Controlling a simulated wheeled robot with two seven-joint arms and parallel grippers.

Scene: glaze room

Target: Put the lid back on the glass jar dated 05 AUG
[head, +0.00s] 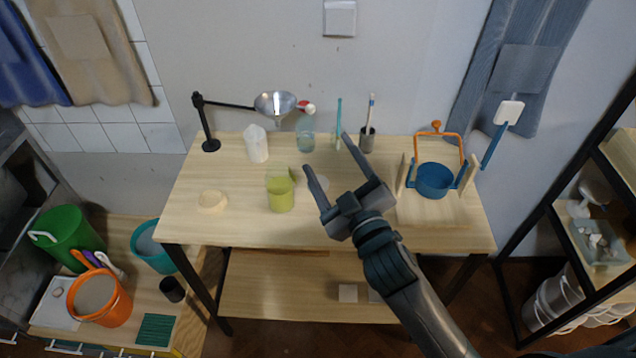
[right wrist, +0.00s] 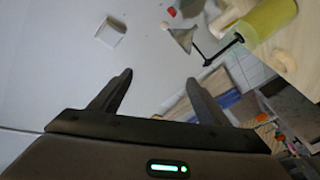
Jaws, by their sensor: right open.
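A yellow-green jar (head: 281,196) stands upright near the middle of the table, and it also shows in the right wrist view (right wrist: 268,18). A paler blue-green glass jar (head: 305,140) stands behind it near the wall. No date is legible on either, so I cannot tell which is 05 AUG. A round pale wooden piece (head: 212,201), possibly a lid, lies at the table's left. My right gripper (head: 328,153) is open and empty above the table, right of the jars. My left gripper is out of view.
A metal funnel (head: 275,102) hangs on a black stand (head: 209,135) at the back left. A white container (head: 256,143) and a brush cup (head: 367,140) stand at the back. The front left tabletop (head: 225,230) is clear.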

